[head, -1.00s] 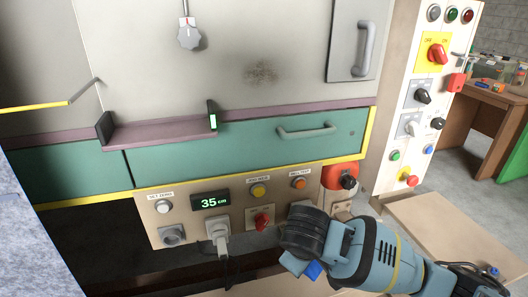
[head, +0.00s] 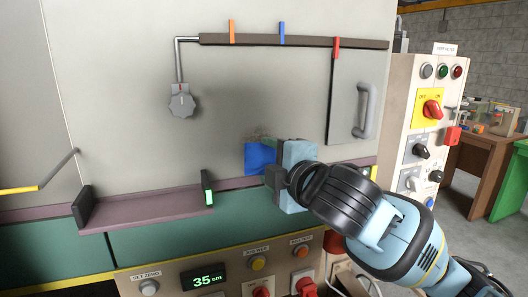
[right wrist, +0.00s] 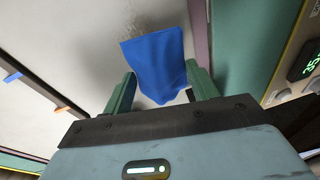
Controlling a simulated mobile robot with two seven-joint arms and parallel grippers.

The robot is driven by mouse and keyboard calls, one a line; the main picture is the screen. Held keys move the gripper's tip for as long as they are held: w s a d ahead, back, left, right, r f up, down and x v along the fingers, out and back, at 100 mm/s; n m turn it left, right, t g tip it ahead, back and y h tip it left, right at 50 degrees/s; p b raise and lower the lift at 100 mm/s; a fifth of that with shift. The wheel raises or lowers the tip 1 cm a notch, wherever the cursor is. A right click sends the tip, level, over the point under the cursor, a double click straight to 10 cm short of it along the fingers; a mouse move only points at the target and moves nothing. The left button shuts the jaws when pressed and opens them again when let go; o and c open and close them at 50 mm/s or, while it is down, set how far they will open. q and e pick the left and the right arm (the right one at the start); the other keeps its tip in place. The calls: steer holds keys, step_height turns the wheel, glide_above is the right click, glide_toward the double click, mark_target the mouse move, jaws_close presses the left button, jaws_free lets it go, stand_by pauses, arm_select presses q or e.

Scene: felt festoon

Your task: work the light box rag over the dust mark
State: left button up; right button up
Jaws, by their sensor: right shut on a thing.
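The light box rag is a blue cloth (head: 259,158) held at my right gripper (head: 277,174), in front of the pale upright panel. The dust mark (head: 255,134) is a brownish-grey smudge on that panel; its upper part shows just above the rag, and its lower part is hidden. In the right wrist view the rag (right wrist: 155,62) hangs between the two green fingers of the right gripper (right wrist: 160,84), which are shut on it. The dust mark (right wrist: 140,24) shows there as faint specks beyond the rag's edge. I cannot tell whether the rag touches the panel. My left gripper is not in view.
A door handle (head: 365,110) juts out at the right. A mauve ledge (head: 145,209) with upright ends sits below left. Bare panel surrounds the mark.

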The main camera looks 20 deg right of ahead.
mark_target(269, 151)
steer(key=shift+a+r, duration=0.1)
steer(key=shift+r, duration=0.6)
steer(key=shift+s, duration=0.1)
steer(key=shift+d+r+x, duration=0.1)
steer(key=shift+d+x, duration=0.1)
steer(key=shift+x, duration=0.9)
steer(key=shift+d+r+x, duration=0.1)
steer(key=shift+d+x, duration=0.1)
steer(key=shift+x, duration=0.9)
steer(key=shift+x, duration=0.8)
steer(key=shift+d+r, duration=0.15)
steer(key=shift+d, duration=0.15)
steer(key=shift+d, duration=0.45)
